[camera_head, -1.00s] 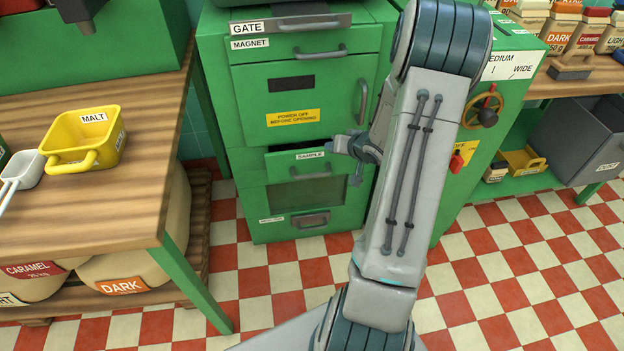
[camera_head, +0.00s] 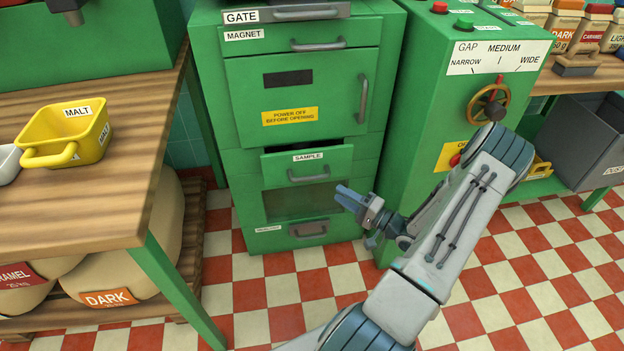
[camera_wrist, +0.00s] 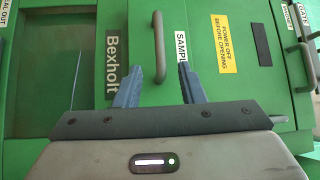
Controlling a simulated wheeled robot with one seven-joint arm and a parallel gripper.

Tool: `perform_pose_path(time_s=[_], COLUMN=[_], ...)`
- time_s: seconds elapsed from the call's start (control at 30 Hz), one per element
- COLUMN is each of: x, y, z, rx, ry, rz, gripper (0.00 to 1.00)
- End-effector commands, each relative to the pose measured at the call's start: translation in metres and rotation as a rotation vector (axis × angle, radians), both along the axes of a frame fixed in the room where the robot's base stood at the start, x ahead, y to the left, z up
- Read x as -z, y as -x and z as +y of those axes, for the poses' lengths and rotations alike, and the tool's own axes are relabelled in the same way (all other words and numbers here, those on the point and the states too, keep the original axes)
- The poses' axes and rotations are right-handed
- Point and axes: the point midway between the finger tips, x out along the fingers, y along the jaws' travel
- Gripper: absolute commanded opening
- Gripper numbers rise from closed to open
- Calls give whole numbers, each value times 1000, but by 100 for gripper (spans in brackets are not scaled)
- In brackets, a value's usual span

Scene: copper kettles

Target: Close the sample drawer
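The sample drawer (camera_head: 330,163) is a green front labelled SAMPLE in the green cabinet, below the power-off door. It stands slightly proud of the cabinet, with a dark gap along its top edge. Its grey bar handle (camera_head: 308,176) is in clear view. My gripper (camera_head: 345,195) is to the lower right of this handle and apart from it in the head view. In the wrist view, my gripper (camera_wrist: 160,88) has its two fingers spread with nothing between them. The handle (camera_wrist: 158,48) shows beyond the fingertips, roughly centred between them.
Another drawer (camera_head: 265,238) with a handle lies below a dark window. The control cabinet with a handwheel (camera_head: 488,104) stands to the right. A wooden bench (camera_head: 130,190) with a yellow MALT scoop (camera_head: 65,135) is on the left. Checkered floor is free in front.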

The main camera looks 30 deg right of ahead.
Motion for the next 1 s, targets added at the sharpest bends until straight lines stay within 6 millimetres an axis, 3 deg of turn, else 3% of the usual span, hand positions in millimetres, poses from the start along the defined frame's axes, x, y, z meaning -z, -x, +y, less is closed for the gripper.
perform_pose_path(time_s=[0.3, 0.5, 0.97, 1.0], x=[-7, -11, -15, -15], y=[-60, -86, -96, -96], z=[35, 49, 54, 54], rx=[-4, -1, 1, 1], ry=[3, 3, 3, 3], rz=[-1, 0, 1, 1], gripper=[36, 36, 36, 25])
